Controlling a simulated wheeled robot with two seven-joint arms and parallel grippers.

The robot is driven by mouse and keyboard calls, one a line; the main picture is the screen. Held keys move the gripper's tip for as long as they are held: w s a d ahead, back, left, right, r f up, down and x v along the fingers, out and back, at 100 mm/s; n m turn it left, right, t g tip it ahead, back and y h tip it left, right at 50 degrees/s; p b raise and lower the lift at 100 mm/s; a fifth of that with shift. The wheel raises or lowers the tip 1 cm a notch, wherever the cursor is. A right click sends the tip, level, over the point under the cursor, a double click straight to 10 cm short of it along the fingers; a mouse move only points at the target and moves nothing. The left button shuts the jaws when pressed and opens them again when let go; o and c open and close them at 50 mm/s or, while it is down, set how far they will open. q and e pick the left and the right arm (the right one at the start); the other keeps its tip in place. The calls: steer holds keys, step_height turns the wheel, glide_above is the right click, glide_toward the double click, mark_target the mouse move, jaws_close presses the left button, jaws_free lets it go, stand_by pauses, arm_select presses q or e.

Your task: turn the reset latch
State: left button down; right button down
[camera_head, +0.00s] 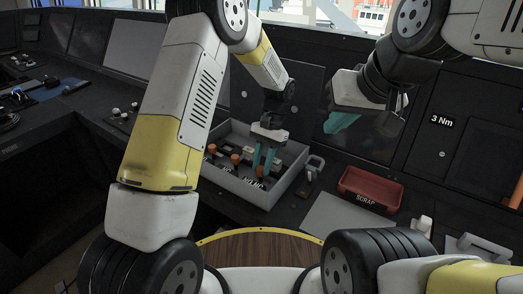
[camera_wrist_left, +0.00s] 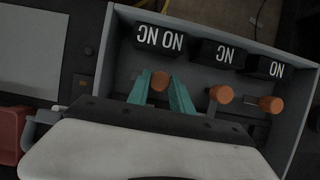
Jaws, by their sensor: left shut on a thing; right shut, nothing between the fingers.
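A grey open-topped box (camera_head: 262,192) on the console holds several levers with orange knobs. In the head view my left gripper (camera_head: 264,160) reaches down into its right part. In the left wrist view the teal fingers of my left gripper (camera_wrist_left: 161,92) are shut around one orange knob (camera_wrist_left: 160,81). Two more orange knobs (camera_wrist_left: 221,94) and (camera_wrist_left: 270,104) stand to the right, apart from the fingers. Which part is the reset latch, I cannot tell. My right gripper (camera_head: 341,122) is shut and empty, above the console, right of the box.
Black labels with white letters (camera_wrist_left: 160,40) line the box's inside edge. A red SCRAP tray (camera_head: 371,188) sits right of the box. A grey handle (camera_head: 313,168) stands between them. A flat grey plate (camera_head: 335,220) lies in front of the tray. A 3 Nm label (camera_head: 441,120) marks the right panel.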

stand_by(0.4)
arm_select(q)
steer(key=c, duration=1.1)
jaws_free()
steer(key=shift+c, duration=0.2)
steer(key=v, duration=0.7)
steer(key=shift+r, duration=0.4)
steer(key=shift+w+d+r, duration=0.1)
